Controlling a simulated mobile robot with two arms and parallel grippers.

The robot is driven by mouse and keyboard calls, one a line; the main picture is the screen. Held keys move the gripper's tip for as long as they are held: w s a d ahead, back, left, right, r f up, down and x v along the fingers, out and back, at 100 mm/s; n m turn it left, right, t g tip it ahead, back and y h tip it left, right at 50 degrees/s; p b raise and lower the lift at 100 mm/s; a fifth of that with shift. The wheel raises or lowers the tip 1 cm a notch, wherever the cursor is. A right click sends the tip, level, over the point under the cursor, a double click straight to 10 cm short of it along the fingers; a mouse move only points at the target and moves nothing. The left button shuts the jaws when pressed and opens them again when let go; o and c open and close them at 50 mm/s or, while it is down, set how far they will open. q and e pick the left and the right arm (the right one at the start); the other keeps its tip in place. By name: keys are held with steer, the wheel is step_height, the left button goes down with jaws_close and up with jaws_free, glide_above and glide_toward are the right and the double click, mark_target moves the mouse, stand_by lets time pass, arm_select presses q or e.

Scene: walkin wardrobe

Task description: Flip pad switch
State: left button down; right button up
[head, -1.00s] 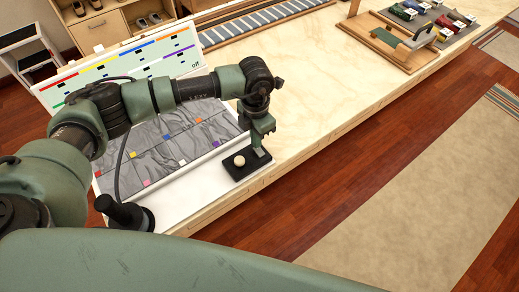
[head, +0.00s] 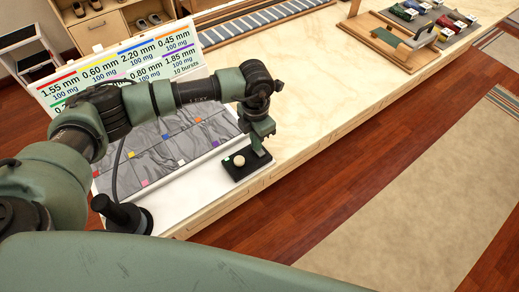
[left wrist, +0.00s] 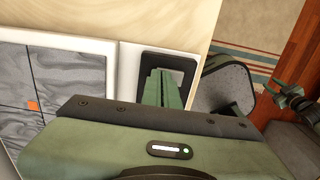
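A small green spot shows beside the knob. My left gripper (head: 261,149) points down at the plate's right end, beside the knob; contact is unclear. The display panel (head: 130,66) behind the pad shows coloured bars and readings.
A black round-based post (head: 124,214) with a cable stands at the pad's near left corner. The pale bench top (head: 300,90) is clear to the right. A wooden stand (head: 402,50) and several small coloured items (head: 435,14) sit at the far right.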

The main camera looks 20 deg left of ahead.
arm_select(q)
steer(key=shift+r+p, duration=1.95)
steer(key=shift+r, duration=1.55)
